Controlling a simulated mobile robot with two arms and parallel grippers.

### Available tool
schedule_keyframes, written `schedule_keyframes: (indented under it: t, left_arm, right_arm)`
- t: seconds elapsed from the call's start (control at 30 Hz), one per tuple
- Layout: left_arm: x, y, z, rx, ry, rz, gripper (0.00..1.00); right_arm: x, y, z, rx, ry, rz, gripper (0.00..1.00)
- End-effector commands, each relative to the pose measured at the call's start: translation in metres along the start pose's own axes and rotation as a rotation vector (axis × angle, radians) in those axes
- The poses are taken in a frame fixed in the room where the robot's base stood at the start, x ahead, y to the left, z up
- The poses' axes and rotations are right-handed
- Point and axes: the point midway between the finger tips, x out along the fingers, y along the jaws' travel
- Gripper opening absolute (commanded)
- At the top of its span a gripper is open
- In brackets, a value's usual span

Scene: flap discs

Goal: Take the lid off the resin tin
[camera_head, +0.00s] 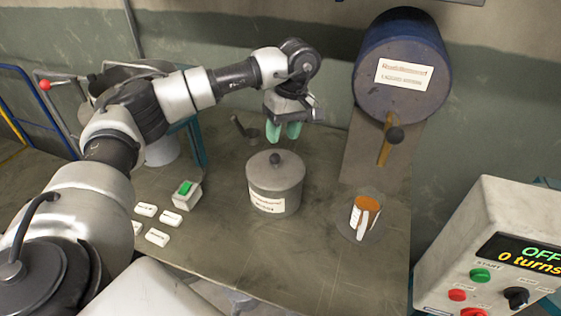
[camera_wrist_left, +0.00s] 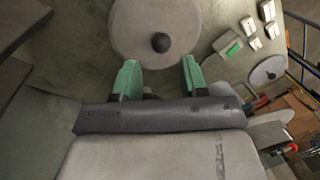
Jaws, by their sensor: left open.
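The resin tin (camera_head: 268,200) is a grey round tin with a white label, standing upright on the table. Its grey lid (camera_head: 258,168) is on top, with a dark round knob (camera_head: 277,160) in the middle. The lid (camera_wrist_left: 135,22) and knob (camera_wrist_left: 160,42) also show in the left wrist view, ahead of the fingers. My left gripper (camera_head: 284,131) has green fingertips and points down, above and slightly behind the tin. The left gripper (camera_wrist_left: 160,78) is open and empty, apart from the knob. My right gripper is not in view.
A blue drum (camera_head: 402,60) with a tap stands at the back right. A small cup with orange contents (camera_head: 366,212) stands right of the tin. A green-buttoned box (camera_head: 187,193) and several white blocks (camera_head: 157,237) lie left. A control box (camera_head: 490,250) reads OFF, 0 turns.

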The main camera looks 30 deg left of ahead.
Motion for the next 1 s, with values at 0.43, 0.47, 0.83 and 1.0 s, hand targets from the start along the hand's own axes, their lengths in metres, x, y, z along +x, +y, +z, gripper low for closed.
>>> schedule_keyframes:
  t: [0.43,0.47,0.83,1.0]
  left_arm:
    - [0.048,0.000,-0.005,-0.002,-0.002,-0.003,0.43]
    - [0.053,0.001,-0.006,-0.002,-0.003,-0.004,0.43]
    - [0.084,0.002,-0.009,-0.001,-0.001,0.001,0.43]
    - [0.084,0.002,-0.009,-0.001,-0.001,0.001,0.34]
  right_arm:
    - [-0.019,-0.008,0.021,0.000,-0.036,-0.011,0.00]
    - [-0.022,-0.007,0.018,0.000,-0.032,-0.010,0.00]
    - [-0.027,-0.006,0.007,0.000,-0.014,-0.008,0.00]
    - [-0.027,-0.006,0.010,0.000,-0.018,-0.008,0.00]
